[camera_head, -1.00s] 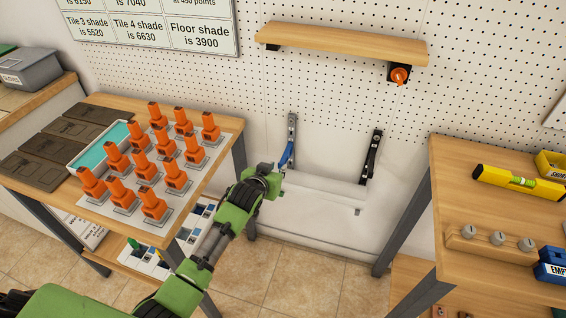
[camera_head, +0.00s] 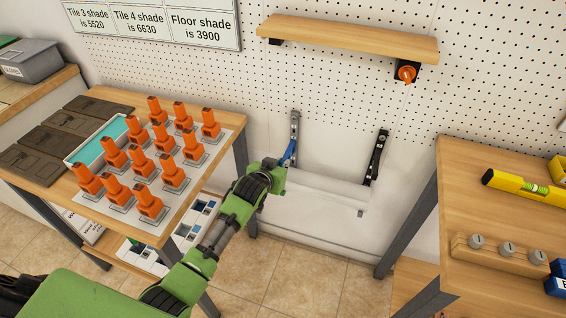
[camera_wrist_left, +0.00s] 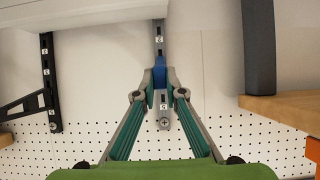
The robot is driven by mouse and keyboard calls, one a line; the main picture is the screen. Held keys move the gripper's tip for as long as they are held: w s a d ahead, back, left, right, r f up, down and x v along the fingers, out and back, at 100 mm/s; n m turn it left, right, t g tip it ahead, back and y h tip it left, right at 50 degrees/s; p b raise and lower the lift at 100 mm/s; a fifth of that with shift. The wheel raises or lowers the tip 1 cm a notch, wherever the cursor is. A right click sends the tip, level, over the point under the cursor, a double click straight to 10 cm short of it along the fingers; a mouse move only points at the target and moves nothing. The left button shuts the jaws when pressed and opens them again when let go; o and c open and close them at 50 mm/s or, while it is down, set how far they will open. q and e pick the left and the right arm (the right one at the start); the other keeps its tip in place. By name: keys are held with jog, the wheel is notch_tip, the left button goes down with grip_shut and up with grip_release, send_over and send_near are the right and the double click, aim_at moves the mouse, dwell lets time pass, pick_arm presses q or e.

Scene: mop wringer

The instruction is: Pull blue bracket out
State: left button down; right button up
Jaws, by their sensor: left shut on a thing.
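The blue bracket (camera_head: 290,150) sits low on the left metal wall rail (camera_head: 294,127), below the wooden shelf. My left gripper (camera_head: 283,163) is at its lower end, and the hand hides part of it. In the left wrist view the two green fingers (camera_wrist_left: 160,76) are closed on the blue bracket (camera_wrist_left: 159,73), which shows as a narrow blue strip between the fingertips. The rail (camera_wrist_left: 159,48) runs right behind it, and I cannot tell whether the bracket is still seated in it. My right gripper is not in view.
A black bracket (camera_head: 376,158) hangs on the right rail. A wooden table (camera_head: 215,205) with orange plugs (camera_head: 172,172) stands left of my arm. A wooden bench (camera_head: 465,205) with a yellow level (camera_head: 520,187) stands right. Tiled floor between is clear.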

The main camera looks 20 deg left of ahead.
pick_arm(q)
jog(key=shift+s+p, duration=1.9)
jog(key=shift+s, duration=0.45)
